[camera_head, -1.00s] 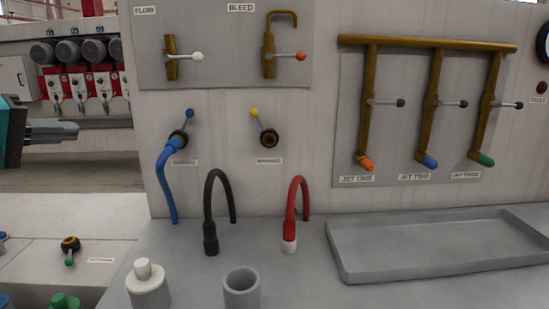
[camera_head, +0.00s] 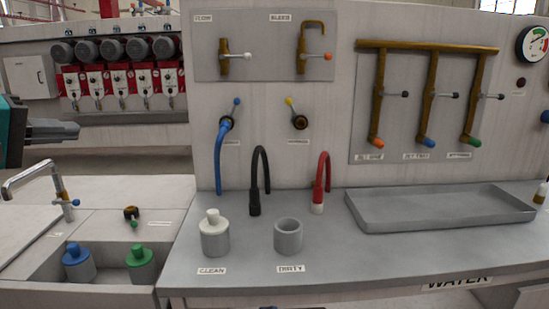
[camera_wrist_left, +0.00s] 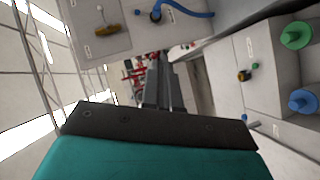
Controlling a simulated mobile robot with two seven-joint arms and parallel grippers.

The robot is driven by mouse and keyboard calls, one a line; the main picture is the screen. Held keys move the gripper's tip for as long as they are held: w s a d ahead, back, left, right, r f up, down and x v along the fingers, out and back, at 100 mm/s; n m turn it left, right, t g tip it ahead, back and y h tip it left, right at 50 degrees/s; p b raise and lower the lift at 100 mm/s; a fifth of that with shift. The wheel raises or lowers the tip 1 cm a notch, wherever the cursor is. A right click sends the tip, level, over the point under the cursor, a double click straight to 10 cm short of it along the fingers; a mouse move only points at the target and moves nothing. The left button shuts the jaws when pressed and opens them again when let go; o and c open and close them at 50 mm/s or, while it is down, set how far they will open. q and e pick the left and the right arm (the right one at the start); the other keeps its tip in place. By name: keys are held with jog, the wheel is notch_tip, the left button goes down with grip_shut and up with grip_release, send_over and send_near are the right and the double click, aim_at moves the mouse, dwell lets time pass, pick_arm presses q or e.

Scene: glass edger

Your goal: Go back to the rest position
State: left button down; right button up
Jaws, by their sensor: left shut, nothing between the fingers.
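My left gripper (camera_head: 52,131) reaches in from the left edge of the head view, with a teal wrist housing behind it. Its grey fingers are shut with nothing between them. It hangs in the air, in front of the far wall with the red units, and appears clear of the bench. In the left wrist view the shut fingers (camera_wrist_left: 165,85) point away from the camera, and the picture is turned on its side. My right gripper is not in view.
A grey bench (camera_head: 365,263) holds a white-lidded pot (camera_head: 215,238), an open cup (camera_head: 288,238) and a shallow tray (camera_head: 440,216). Blue, black and red hoses stand behind. Left are a sink tap (camera_head: 33,172) and blue-lidded (camera_head: 78,262) and green-lidded (camera_head: 140,262) pots.

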pick_arm(q)
jog(key=d+f+n+t+h+p, duration=0.1)
jog(key=d+f+n+h, duration=0.1)
jog(key=d+f+n, duration=0.75)
jog(key=d+f+n+t+h+p, duration=0.15)
jog(key=d+f+n, duration=0.25)
jog(key=f+n, duration=1.05)
jog(key=s+d+f+m+g+y+p, duration=0.1)
jog(key=s+f+m+y, duration=0.3)
jog(key=s+f+m, duration=0.6)
jog(key=s+d+f+m+g+y+p, duration=0.1)
jog(key=s+f+m+g+y, duration=0.3)
jog(key=s+f+m, duration=0.6)
jog(key=d+f+m, duration=0.1)
jog(key=m, duration=1.3)
jog(key=shift+d+f+m+y+p, duration=0.2)
jog(key=shift+f+m+y+p, duration=0.1)
jog(key=shift+m+y, duration=0.1)
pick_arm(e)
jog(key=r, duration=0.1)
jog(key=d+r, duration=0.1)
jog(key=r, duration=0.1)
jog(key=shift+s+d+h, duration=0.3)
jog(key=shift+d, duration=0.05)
pick_arm(q)
jog(key=c, duration=1.8)
grip_release()
